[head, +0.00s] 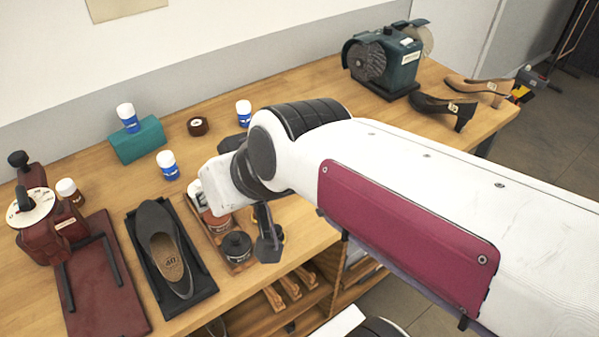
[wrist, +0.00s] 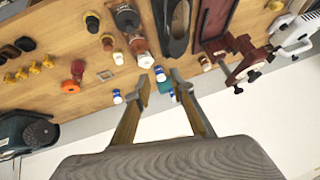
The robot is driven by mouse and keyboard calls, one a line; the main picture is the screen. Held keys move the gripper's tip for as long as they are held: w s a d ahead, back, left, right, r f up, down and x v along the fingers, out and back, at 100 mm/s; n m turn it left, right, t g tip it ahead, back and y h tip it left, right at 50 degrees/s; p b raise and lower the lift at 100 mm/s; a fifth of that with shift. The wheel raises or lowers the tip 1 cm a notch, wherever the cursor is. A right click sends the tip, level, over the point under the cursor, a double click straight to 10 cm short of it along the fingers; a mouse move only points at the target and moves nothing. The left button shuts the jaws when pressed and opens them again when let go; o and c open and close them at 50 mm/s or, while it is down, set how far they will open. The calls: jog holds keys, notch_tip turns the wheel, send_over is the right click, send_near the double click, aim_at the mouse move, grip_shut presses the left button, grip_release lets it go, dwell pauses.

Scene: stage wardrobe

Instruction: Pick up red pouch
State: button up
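I cannot make out a red pouch for certain in either view. A small red item (wrist: 77,68) next to an orange one (wrist: 70,87) shows at the left of the wrist view, too small to identify. A teal block-like item (head: 137,140) lies at the back of the bench with a white-and-blue bottle (head: 127,117) at it. The teal item also shows in the wrist view (wrist: 165,88), between my fingers in the picture, farther off. My gripper (wrist: 160,76) is open and empty. In the head view my arm hides part of the bench.
White bottles (head: 167,165) stand upright. A bench grinder (head: 395,68) and heeled shoes (head: 444,108) are at the far right.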

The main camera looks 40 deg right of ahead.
jog(key=w+d+r+m+t+h, duration=0.2)
jog(key=w+m+t, duration=0.3)
jog(key=w, duration=1.6)
jog(key=w+d+f+m+g+h, duration=0.2)
jog(key=w+d+f+m+h, duration=0.35)
jog(key=d, duration=0.25)
jog(key=s+d+f+m+g+h, duration=0.5)
jog(key=s+d+f+g+h, duration=0.3)
jog(key=s+d+f+g, duration=0.1)
notch_tip(320, 180, down, 4)
jog(key=s+d, duration=0.1)
jog(key=s, duration=0.1)
jog(key=shift+s+d+r+g, duration=0.15)
jog(key=shift+s+g, duration=0.15)
jog(key=shift+s, duration=0.05)
jog(key=shift+x, duration=1.3)
